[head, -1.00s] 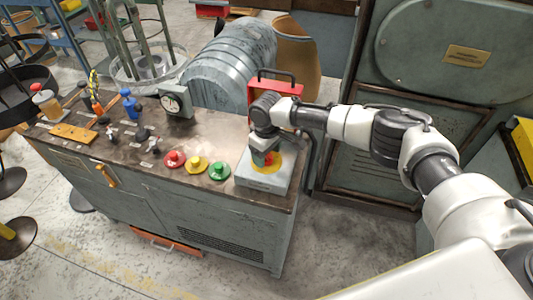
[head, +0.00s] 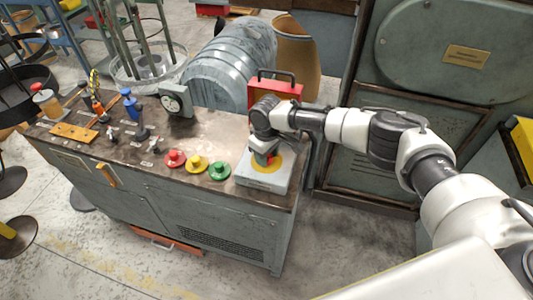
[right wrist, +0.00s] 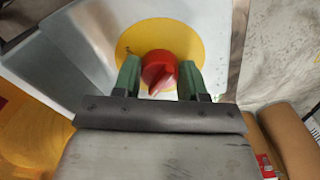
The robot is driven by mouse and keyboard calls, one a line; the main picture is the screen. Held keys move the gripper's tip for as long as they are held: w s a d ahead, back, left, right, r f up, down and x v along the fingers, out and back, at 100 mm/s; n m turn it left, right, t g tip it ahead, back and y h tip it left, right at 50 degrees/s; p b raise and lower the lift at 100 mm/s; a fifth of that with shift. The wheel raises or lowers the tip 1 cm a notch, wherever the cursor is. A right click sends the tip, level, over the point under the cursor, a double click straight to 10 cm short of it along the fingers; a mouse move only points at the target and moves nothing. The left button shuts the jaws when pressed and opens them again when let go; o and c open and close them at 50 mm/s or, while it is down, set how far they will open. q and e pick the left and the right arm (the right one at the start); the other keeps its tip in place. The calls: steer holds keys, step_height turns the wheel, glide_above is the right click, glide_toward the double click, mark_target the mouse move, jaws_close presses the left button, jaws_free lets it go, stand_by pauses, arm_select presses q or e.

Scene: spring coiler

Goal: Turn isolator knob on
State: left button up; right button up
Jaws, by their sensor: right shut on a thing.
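The isolator knob (right wrist: 158,70) is red, on a round yellow plate (right wrist: 187,40) in the right wrist view. The yellow plate also shows in the head view (head: 270,168), on top of a grey box (head: 262,181) at the right end of the bench. My right gripper (right wrist: 159,78) has its green fingertips on either side of the knob and is shut on it. The knob's raised grip points toward the bottom of the right wrist view, slightly left. In the head view my right gripper (head: 264,150) reaches down over the box and hides most of the knob. My left gripper is out of view.
Red, yellow and green push buttons (head: 196,164) sit left of the box. A red case (head: 274,91) stands behind it. A gauge (head: 173,100) and several levers (head: 141,122) are farther left on the bench (head: 205,132).

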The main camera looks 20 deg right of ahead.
steer(key=m+p, duration=0.3)
steer(key=shift+r, duration=0.2)
steer(key=m+p, duration=0.4)
steer(key=m, duration=0.1)
steer(key=shift+m, duration=0.4)
steer(key=m+p, duration=0.3)
steer(key=m, duration=0.1)
steer(key=shift+f+m+p, duration=0.15)
steer(key=shift+m+p, duration=0.55)
steer(key=shift+m, duration=1.7)
steer(key=shift+w, duration=0.1)
steer(key=o, duration=0.9)
